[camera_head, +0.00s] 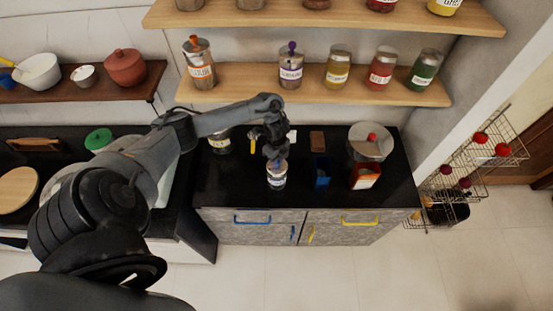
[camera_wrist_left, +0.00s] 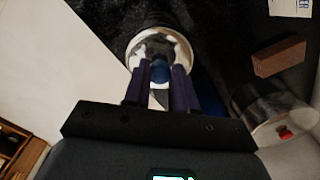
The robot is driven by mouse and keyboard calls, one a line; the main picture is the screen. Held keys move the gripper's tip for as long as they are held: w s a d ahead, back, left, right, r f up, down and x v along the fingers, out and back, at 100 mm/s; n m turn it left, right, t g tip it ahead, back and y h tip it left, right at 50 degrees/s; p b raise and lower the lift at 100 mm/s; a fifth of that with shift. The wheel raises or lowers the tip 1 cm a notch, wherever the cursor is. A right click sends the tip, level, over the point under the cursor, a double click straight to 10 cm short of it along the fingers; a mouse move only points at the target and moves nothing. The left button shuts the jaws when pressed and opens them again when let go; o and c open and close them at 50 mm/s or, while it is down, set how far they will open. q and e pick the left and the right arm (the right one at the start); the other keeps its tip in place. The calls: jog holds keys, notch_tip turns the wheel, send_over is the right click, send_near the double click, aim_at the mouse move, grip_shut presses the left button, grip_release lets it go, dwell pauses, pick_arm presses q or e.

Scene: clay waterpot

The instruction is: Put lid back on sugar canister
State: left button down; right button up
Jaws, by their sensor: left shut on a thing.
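The sugar canister (camera_head: 277,178) is a small clear jar with a white label, standing upright on the black counter below my left gripper (camera_head: 276,156). In the left wrist view my dark fingers (camera_wrist_left: 161,74) are shut on the blue knob of the lid (camera_wrist_left: 160,70). The canister's round, pale rim (camera_wrist_left: 160,35) shows around and behind the fingertips there. The lid is at the canister's mouth. Whether it rests fully seated or slightly above cannot be told, because the fingers hide the contact. My right gripper is not in view.
A brown block (camera_head: 317,141) lies behind. Another jar (camera_head: 220,143) stands left. Shelves (camera_head: 330,85) with labelled jars hang above.

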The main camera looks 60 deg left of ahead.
pick_arm(q)
jog(key=shift+c, duration=1.8)
grip_release()
jog(key=shift+r, duration=0.1)
jog(key=shift+r+p, duration=1.35)
jog(key=shift+p, duration=0.1)
jog(key=shift+r+p, duration=2.1)
jog(key=shift+p, duration=0.05)
